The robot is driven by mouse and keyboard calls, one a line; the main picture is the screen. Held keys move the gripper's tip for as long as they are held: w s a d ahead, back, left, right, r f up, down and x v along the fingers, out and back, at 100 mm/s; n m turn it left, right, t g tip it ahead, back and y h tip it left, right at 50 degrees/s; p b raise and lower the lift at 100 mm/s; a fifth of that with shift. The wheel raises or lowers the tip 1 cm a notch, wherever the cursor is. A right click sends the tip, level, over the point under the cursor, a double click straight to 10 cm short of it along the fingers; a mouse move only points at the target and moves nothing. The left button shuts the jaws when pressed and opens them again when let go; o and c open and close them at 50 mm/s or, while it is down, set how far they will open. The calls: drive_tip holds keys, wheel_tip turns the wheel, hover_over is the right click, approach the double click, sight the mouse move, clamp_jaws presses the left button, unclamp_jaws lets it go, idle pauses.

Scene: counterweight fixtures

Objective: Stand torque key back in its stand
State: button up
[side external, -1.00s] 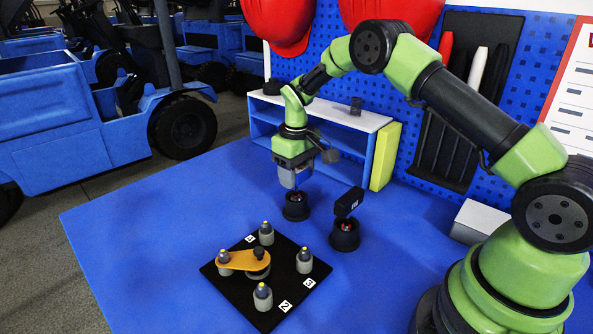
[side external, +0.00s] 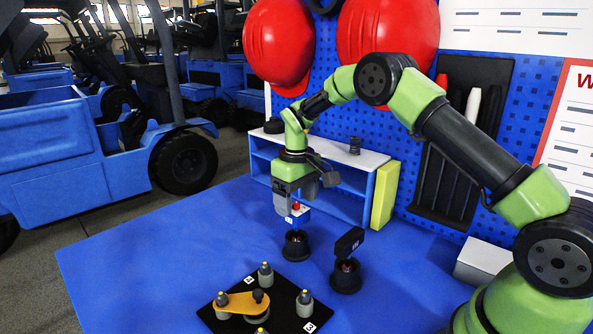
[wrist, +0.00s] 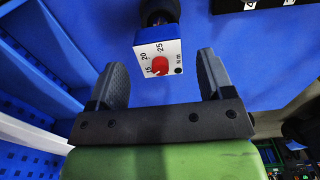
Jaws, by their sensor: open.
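The torque key's head is a small blue and white block (side external: 298,213) with a red dial, directly below my gripper in the side view. It stands over a round black stand (side external: 296,245), and its shaft is barely visible. In the wrist view the key's head (wrist: 160,56) shows its numbered white face and red dial, with part of the stand (wrist: 158,12) behind. My gripper (wrist: 162,66) is open, one finger on each side of the head, with visible gaps. In the side view my gripper (side external: 293,203) is just above the head.
A second black stand (side external: 347,276) to the right holds a black-headed tool (side external: 349,242). In front is a black plate (side external: 285,294) with several grey posts and an orange arm (side external: 242,302). A low shelf (side external: 337,155) stands close behind. The blue table is clear at left.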

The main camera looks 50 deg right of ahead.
drive_tip(key=s+a+r+m+t, duration=0.1)
drive_tip(key=s+a+r, duration=0.15)
drive_tip(key=r, duration=0.65)
drive_tip(key=s+a+r+t, duration=0.1)
drive_tip(key=s+r, duration=0.3)
drive_tip(key=r, duration=0.5)
drive_tip(key=s+a+m+t+y, duration=0.1)
drive_tip(key=s+a+t, duration=0.1)
drive_tip(key=s, duration=0.8)
drive_tip(key=s+a+r+m+t+y, duration=0.1)
drive_tip(key=s+a+m+t, duration=0.1)
drive_tip(key=s, duration=0.7)
drive_tip(key=shift+s+a+t, duration=0.35)
drive_tip(key=shift+a+t, duration=0.25)
drive_tip(key=shift+a, duration=0.25)
drive_tip(key=shift+r, duration=0.1)
